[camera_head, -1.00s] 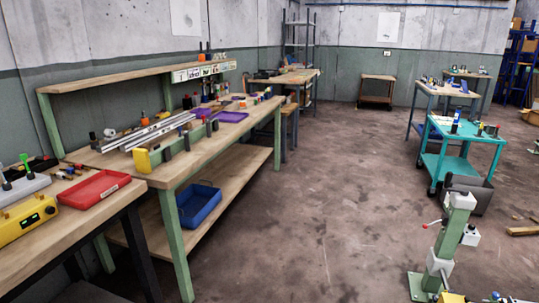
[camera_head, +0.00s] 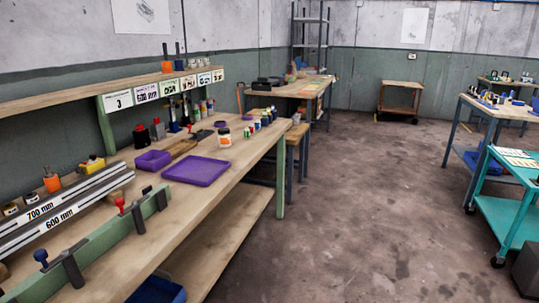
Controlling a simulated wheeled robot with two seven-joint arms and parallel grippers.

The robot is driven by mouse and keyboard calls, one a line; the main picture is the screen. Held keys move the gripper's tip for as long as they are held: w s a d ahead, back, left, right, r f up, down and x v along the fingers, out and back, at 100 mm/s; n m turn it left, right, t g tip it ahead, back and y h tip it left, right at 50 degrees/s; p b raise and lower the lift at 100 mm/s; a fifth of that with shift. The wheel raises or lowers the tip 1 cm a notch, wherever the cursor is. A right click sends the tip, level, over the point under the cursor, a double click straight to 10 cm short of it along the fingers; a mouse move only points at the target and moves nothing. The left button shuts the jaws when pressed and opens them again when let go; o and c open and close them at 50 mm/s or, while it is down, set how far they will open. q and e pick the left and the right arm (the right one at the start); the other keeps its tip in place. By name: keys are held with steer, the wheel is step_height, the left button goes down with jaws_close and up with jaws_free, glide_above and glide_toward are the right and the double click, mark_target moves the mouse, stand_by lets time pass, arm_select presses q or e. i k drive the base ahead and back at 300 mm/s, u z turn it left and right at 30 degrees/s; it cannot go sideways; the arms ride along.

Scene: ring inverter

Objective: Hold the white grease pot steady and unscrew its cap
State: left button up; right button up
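A small white pot (camera_head: 224,138) with an orange band stands upright on the long wooden workbench (camera_head: 215,205), behind the purple tray. It looks like the grease pot, but it is too small to make out the cap clearly. Nothing is touching it that I can see. Neither of my grippers is in view.
A purple tray (camera_head: 196,170) and a smaller purple bin (camera_head: 153,160) lie on the bench. Long metal rails (camera_head: 65,212) and a green bar fixture (camera_head: 95,242) fill its near end. Small bottles (camera_head: 257,124) stand beyond the pot. Open floor (camera_head: 360,220) lies right of the bench.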

mark_target(224, 140)
steer(key=i, duration=1.15)
steer(key=z, duration=1.35)
steer(key=i, duration=2.35)
steer(key=u, duration=2.85)
